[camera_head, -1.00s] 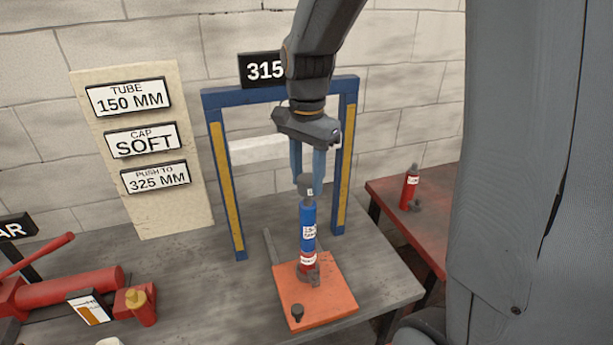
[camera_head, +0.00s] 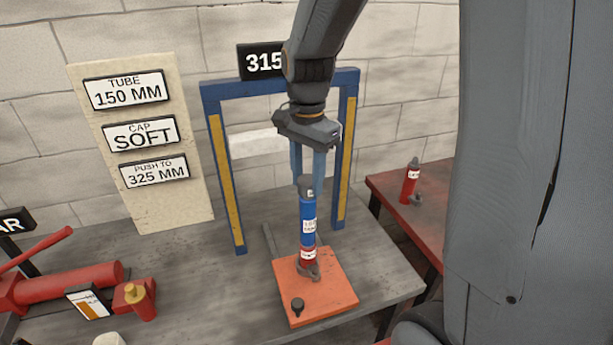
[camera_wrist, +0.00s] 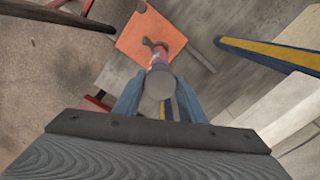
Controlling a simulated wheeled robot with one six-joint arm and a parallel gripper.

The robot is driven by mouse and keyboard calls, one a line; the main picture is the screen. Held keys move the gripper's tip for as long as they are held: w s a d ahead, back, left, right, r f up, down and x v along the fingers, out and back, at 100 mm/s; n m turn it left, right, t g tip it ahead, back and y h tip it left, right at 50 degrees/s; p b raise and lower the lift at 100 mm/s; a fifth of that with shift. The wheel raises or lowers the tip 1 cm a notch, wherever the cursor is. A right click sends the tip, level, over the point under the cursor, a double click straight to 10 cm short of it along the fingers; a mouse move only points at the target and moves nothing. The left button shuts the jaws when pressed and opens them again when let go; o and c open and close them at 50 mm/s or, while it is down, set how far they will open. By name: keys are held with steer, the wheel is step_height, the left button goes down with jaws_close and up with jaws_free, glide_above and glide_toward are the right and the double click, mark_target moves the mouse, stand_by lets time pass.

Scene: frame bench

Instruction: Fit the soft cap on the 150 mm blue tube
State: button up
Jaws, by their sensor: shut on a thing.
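The blue tube (camera_head: 308,215) stands upright on top of a red jack (camera_head: 308,256) on an orange base plate (camera_head: 340,283). A dark grey cap (camera_head: 306,184) sits between the fingers of my gripper (camera_head: 306,178), at the tube's top end. My gripper is shut on the cap, and the cap looks in contact with the tube, though the fingers partly hide the joint. In the wrist view the round cap top (camera_wrist: 158,86) shows between the blue fingers, with the tube mostly hidden below it.
A blue frame with yellow strips (camera_head: 226,180) stands behind the jack. A sign board (camera_head: 150,210) reads tube 150 mm, cap soft, push to 325 mm. A red side table (camera_head: 385,187) holds another red jack (camera_head: 409,184). Red equipment (camera_head: 75,285) lies at left.

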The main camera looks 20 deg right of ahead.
mark_target(307, 180)
steer(key=shift+f, duration=0.8)
steer(key=o, duration=1.2)
steer(key=shift+b, duration=0.3)
step_height(307, 180, up, 8)
steer(key=shift+f+b, duration=0.1)
steer(key=shift+b, duration=0.85)
